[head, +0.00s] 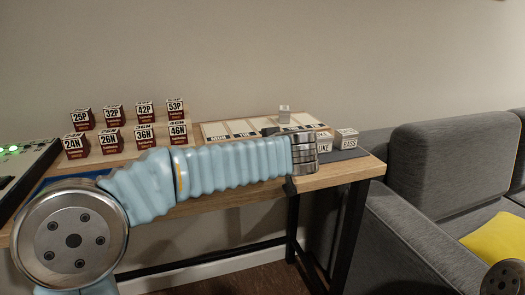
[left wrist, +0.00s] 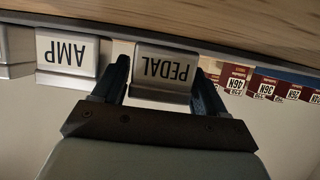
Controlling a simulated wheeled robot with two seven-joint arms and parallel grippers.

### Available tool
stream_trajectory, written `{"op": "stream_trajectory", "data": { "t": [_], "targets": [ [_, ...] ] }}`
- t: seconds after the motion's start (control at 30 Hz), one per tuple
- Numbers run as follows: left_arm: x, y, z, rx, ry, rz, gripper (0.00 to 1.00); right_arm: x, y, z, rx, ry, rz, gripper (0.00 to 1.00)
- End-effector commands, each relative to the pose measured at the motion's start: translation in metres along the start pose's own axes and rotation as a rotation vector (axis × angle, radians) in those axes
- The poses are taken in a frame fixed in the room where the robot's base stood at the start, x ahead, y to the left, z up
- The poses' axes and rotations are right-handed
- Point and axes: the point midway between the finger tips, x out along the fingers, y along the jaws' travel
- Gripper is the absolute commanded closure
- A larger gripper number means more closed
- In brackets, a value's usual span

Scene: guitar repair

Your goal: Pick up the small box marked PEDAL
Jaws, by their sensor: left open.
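The small grey box marked PEDAL (left wrist: 165,70) shows upside down in the left wrist view, its label facing the camera. My left gripper (left wrist: 160,75) is open, with one dark finger on each side of the box. I cannot tell whether either finger touches it. In the head view my blue-sleeved left arm crosses above the table's front, and I cannot make out the PEDAL box there; the arm hides that part of the table. My right gripper is not in view.
The AMP box (left wrist: 66,52) stands close beside PEDAL. The BASS box (head: 346,139) and another white box (head: 322,143) sit at the table's right end. Several red-brown string boxes (head: 76,146) stand at the left.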

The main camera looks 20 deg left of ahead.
Motion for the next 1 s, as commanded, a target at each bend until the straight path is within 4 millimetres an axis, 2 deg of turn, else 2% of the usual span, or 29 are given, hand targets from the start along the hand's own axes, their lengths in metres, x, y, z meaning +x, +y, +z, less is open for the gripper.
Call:
{"op": "stream_trajectory", "data": {
  "t": [0.07,0.33,0.57,0.77,0.87,1.0],
  "targets": [
    [0.0,0.0,0.0,0.0,0.0,0.0,0.28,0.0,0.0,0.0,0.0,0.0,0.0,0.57],
    [-0.001,0.0,0.0,0.0,0.0,0.0,0.68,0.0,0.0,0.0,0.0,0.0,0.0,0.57],
    [-0.001,0.0,-0.001,-0.001,0.001,0.0,0.68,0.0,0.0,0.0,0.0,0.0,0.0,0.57],
    [-0.006,0.001,-0.014,-0.003,0.002,0.001,0.68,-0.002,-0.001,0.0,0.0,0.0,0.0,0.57],
    [-0.013,0.0,-0.029,-0.004,0.002,0.001,0.68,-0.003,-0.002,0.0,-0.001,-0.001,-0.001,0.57],
    [-0.043,-0.002,-0.045,-0.004,0.003,0.005,0.68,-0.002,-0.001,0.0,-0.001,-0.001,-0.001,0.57]
  ]
}}
